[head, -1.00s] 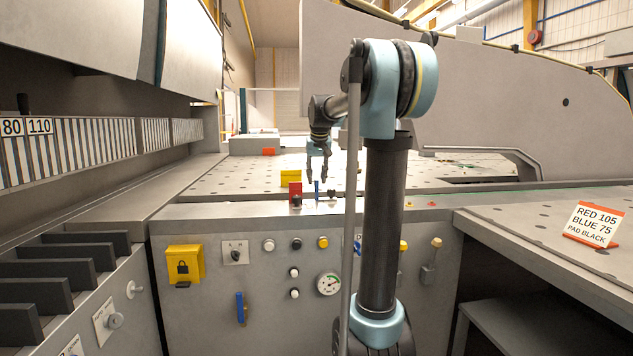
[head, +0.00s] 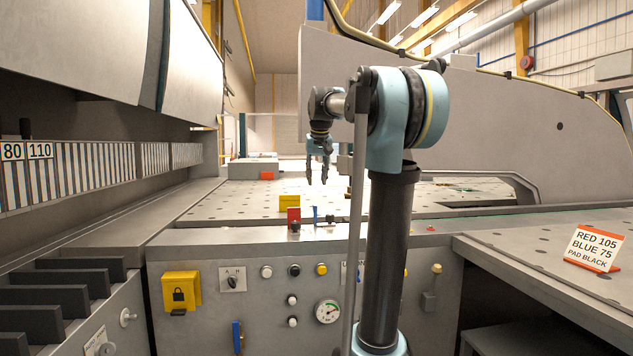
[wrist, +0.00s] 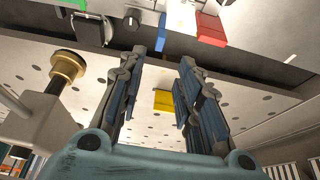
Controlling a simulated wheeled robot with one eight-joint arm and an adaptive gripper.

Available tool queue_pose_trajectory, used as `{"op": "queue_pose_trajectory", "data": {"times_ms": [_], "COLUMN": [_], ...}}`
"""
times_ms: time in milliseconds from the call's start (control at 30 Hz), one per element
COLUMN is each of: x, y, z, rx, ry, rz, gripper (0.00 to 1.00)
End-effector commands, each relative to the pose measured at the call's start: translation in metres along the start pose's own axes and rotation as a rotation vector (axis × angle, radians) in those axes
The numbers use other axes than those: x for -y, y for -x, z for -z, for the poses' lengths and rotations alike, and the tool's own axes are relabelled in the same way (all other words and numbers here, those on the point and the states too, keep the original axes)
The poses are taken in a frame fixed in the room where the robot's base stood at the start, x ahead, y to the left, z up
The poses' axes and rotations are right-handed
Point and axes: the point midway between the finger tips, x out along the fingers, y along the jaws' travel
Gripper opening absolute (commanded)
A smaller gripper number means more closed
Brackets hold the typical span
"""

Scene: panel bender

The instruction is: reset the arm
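My gripper (head: 317,174) hangs fingers-down from my raised arm in the head view, above the perforated table (head: 225,203) of the machine. In the wrist view its two fingers (wrist: 162,95) stand apart with nothing between them, so it is open and empty. A yellow block (wrist: 163,101) shows beyond the gap between the fingers. In the head view the yellow block (head: 289,201) sits on the table, below and left of my gripper. A red block (head: 293,218) and a thin blue piece (head: 315,215) stand at the table's front edge.
The front panel carries a yellow lock box (head: 181,291), several buttons, a dial gauge (head: 327,311) and a blue handle (head: 238,337). A sign (head: 593,248) reading "RED 105, BLUE 75, PAD BLACK" stands on the right table. A striped tool rack (head: 80,162) lines the left. Air around my gripper looks free.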

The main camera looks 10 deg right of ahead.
Motion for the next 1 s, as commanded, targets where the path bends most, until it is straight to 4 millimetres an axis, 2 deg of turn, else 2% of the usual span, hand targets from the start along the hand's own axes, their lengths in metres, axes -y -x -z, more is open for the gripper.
{"op": "queue_pose_trajectory", "data": {"times_ms": [167, 267, 367, 667, 1000], "x": [-0.001, -0.002, -0.005, -0.011, -0.016], "y": [-0.002, -0.006, -0.014, -0.050, -0.109], "z": [-0.009, -0.031, -0.066, -0.188, -0.330], "rx": [0.003, 0.012, 0.025, 0.073, 0.126], "ry": [0.000, 0.001, 0.002, 0.007, 0.013], "rz": [0.000, -0.001, -0.001, -0.003, -0.003], "gripper": [0.32, 0.32, 0.32, 0.32, 0.32]}}
